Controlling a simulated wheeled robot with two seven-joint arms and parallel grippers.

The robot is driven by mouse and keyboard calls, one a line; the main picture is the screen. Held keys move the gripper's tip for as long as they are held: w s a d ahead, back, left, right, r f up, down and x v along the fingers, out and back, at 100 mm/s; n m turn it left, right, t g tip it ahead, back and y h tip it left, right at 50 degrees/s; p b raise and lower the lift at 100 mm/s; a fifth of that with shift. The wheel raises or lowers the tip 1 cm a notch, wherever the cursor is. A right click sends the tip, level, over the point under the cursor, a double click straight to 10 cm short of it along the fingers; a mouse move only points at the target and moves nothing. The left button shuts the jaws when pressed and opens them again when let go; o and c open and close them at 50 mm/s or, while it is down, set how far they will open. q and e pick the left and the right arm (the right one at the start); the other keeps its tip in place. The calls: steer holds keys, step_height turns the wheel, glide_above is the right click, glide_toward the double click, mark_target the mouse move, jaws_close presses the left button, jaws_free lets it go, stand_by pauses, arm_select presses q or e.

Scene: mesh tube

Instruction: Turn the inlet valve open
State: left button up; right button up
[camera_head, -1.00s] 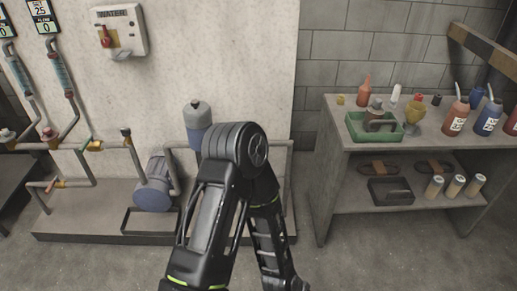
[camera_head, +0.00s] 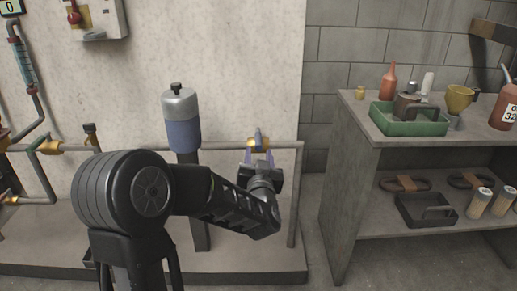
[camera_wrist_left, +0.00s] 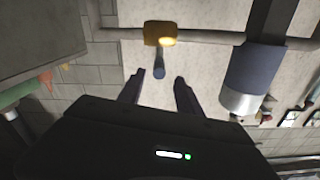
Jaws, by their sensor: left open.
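A brass-yellow valve (camera_head: 252,143) with a blue-grey lever (camera_head: 259,135) sits on the horizontal pipe, right of the blue and grey canister. The wrist view shows the valve body (camera_wrist_left: 160,33) with its lever (camera_wrist_left: 159,70) pointing toward my fingers. My left gripper (camera_head: 258,158) is open just below and in front of this valve. In the wrist view my left gripper (camera_wrist_left: 156,84) has the lever's end lined up with the gap between its fingertips, with no clear contact. I see no label naming it as the inlet valve. My right gripper is not in view.
The canister (camera_head: 182,120) stands left of the valve, near my arm. Another valve (camera_head: 90,132) sits farther left on the pipework. A shelf bench (camera_head: 350,150) with a green tray (camera_head: 410,126) and bottles stands at the right. The wall behind the pipe is close.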

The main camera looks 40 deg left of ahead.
mark_target(259, 139)
arm_select(q)
steer(key=shift+w, duration=0.1)
steer(key=shift+w+a+f, duration=0.1)
steer(key=shift+w+a, duration=0.25)
steer(key=shift+w, duration=0.1)
steer(key=b+x, duration=0.2)
steer(key=x, duration=0.3)
steer(key=shift+w+a, duration=0.35)
steer(key=shift+w, duration=0.25)
steer(key=shift+c, duration=0.4)
jaws_close()
stand_by(0.4)
